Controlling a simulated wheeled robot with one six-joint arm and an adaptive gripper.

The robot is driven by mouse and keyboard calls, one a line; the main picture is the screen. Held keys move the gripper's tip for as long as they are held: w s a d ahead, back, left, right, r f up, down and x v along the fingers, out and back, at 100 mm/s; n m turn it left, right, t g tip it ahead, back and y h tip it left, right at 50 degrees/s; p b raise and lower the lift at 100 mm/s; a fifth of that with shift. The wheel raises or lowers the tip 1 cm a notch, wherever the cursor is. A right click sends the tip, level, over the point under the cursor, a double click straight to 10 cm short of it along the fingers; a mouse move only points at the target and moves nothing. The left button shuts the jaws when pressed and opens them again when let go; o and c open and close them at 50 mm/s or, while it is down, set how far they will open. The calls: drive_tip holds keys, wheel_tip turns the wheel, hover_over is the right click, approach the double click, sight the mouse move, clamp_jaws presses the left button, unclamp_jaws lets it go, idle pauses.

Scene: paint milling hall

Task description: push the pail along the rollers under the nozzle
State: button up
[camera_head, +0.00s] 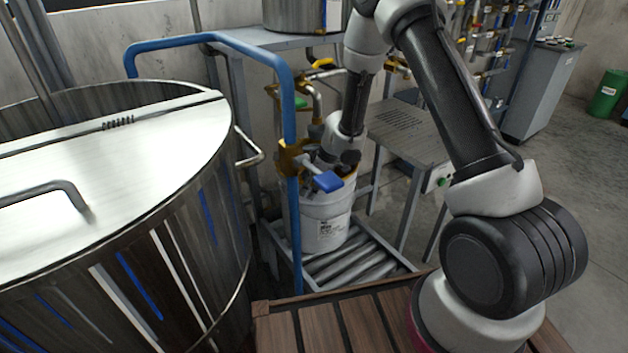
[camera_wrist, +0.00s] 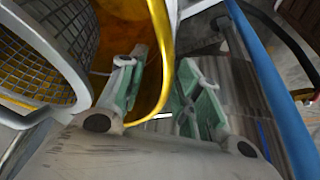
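The white pail (camera_head: 325,228) stands upright on the metal rollers (camera_head: 372,272) in the head view, partly behind the blue pipe. A brass valve (camera_head: 289,160) with a blue handle (camera_head: 327,181) is at the pipe, in front of the pail's top. My gripper (camera_head: 331,160) points down at the pail's top; its fingertips are hidden there. In the wrist view the open fingers (camera_wrist: 162,72) stand on either side of the pail's yellow rim (camera_wrist: 161,45), one over the orange inside, one outside. Contact with the wall is unclear. The nozzle outlet cannot be made out.
A large steel vat (camera_head: 180,190) fills the left. The blue pipe (camera_head: 292,225) rises close to the pail, and shows beside my gripper in the wrist view (camera_wrist: 268,80). A mesh basket (camera_wrist: 40,65) is at the left there. A grey table (camera_head: 405,128) stands behind.

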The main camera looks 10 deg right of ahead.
drive_tip(key=v, duration=1.1)
drive_tip(key=shift+r, duration=0.3)
drive_tip(key=shift+d, duration=0.1)
